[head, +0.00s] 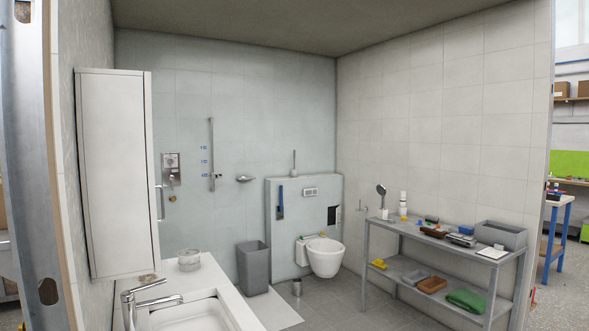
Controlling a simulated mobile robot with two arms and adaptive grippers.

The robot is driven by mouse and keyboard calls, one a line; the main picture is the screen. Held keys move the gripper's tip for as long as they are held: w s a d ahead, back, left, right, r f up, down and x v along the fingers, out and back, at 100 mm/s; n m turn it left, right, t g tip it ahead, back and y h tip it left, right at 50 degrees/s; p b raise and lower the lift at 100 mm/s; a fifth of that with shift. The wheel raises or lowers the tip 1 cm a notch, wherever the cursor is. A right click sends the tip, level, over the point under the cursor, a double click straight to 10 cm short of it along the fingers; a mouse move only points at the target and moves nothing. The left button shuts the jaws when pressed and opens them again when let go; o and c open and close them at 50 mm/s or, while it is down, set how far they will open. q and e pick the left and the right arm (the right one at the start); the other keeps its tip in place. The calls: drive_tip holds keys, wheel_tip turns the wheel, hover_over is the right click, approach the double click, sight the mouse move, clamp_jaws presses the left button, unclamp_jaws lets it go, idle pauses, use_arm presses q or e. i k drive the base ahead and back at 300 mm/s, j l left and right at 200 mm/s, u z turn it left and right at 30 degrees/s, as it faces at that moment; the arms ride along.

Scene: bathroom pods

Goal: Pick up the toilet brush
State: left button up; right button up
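What looks like the toilet brush (294,170), a small pale holder with a thin upright handle, stands on the ledge of the boxed wall panel behind the toilet. It is small and far off, so its details are hard to tell. The white wall-hung toilet (325,262) is below it and to the right. Neither of my grippers is in view.
A white sink counter (238,309) fills the near left, below a tall white cabinet (115,180). A grey bin (253,270) and a small metal cup (297,288) stand on the floor. A grey shelf table (445,250) with several items lines the right wall.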

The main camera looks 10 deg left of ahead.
sight(293, 173)
drive_tip(key=i+l, duration=0.1)
drive_tip(key=i, duration=0.3)
drive_tip(key=i+l+u, duration=0.1)
drive_tip(key=i, duration=0.35)
